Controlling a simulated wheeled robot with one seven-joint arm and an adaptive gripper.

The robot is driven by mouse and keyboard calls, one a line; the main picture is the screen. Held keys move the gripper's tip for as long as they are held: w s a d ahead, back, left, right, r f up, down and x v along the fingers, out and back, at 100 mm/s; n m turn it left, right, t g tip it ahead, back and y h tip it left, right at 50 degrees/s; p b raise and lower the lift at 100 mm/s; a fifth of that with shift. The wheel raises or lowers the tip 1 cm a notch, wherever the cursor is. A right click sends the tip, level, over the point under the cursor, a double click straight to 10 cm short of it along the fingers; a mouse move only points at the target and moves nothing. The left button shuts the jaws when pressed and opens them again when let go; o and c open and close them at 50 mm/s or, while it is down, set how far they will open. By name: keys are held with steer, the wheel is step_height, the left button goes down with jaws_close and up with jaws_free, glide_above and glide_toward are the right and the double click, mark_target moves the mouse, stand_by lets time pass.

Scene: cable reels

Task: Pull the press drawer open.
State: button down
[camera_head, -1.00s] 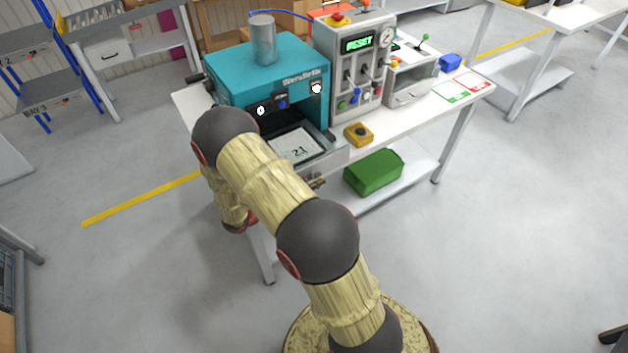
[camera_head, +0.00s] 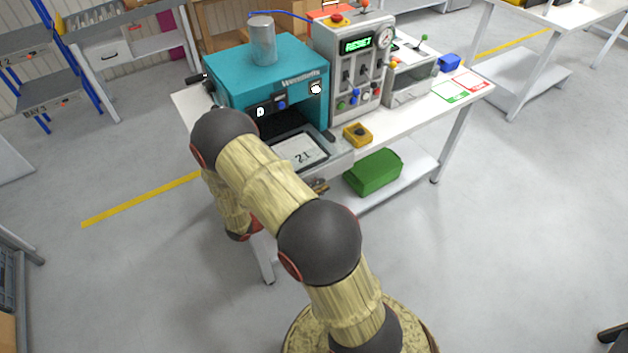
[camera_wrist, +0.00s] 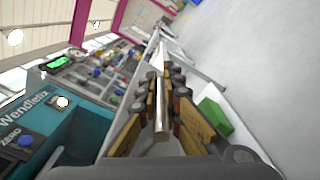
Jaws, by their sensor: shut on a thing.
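The teal press (camera_head: 268,75) stands on the white bench in the head view. Its grey drawer (camera_head: 343,158) is partly out at the front, with a light plate marked 21 (camera_head: 303,150) lying in it. In the wrist view my gripper (camera_wrist: 164,88) is shut around the metal bar handle (camera_wrist: 161,118), with a finger on either side. In the head view my arm hides most of the drawer front and handle; only a bit of my gripper (camera_head: 319,187) shows below the drawer.
A grey control panel (camera_head: 352,70) with a green display stands right of the press. A green case (camera_head: 373,172) lies on the lower shelf. The floor in front is clear.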

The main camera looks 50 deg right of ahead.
steer(key=shift+s+a, duration=0.15)
steer(key=shift+s, duration=0.45)
steer(key=shift+s+a, duration=0.15)
steer(key=shift+s, duration=0.4)
steer(key=c, duration=2.1)
jaws_free()
steer(key=shift+w, duration=0.1)
steer(key=shift+o, duration=0.9)
steer(key=v, duration=1.2)
